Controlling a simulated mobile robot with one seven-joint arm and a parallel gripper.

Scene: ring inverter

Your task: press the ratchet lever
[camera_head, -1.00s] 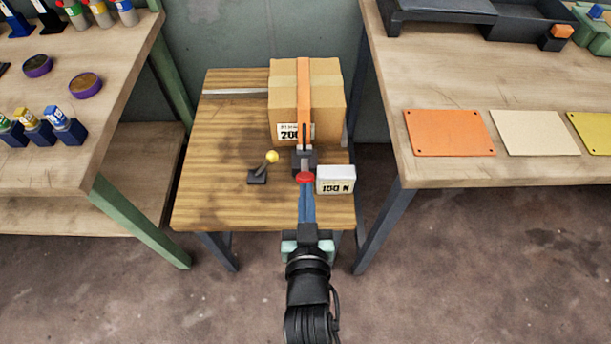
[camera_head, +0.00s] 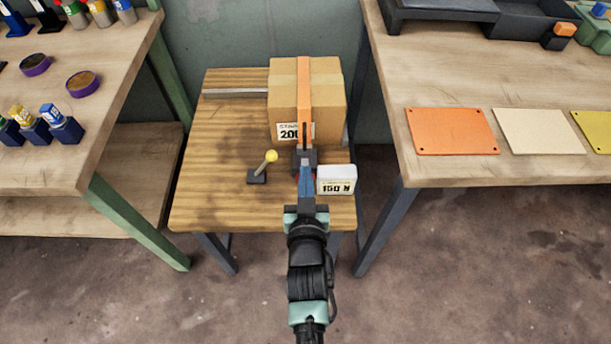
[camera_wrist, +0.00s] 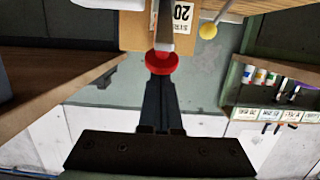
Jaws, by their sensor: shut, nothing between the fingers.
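The orange strap (camera_head: 304,90) runs over a cardboard box (camera_head: 330,105) and down to a dark ratchet block (camera_head: 312,158) at the box's front. A grey lever with a round red knob (camera_wrist: 161,63) extends from there; in the head view the knob is almost wholly hidden by my gripper. My gripper (camera_head: 306,168) is shut and empty. Its fingertips (camera_wrist: 158,76) are right at the red knob in the wrist view; I cannot tell whether they touch it.
A small lever with a yellow ball (camera_head: 271,156) stands on the wooden table (camera_head: 215,150), left of the ratchet. A white "150 N" block (camera_head: 337,180) sits close on the right. Workbenches flank the table on the left (camera_head: 120,110) and right (camera_head: 440,175).

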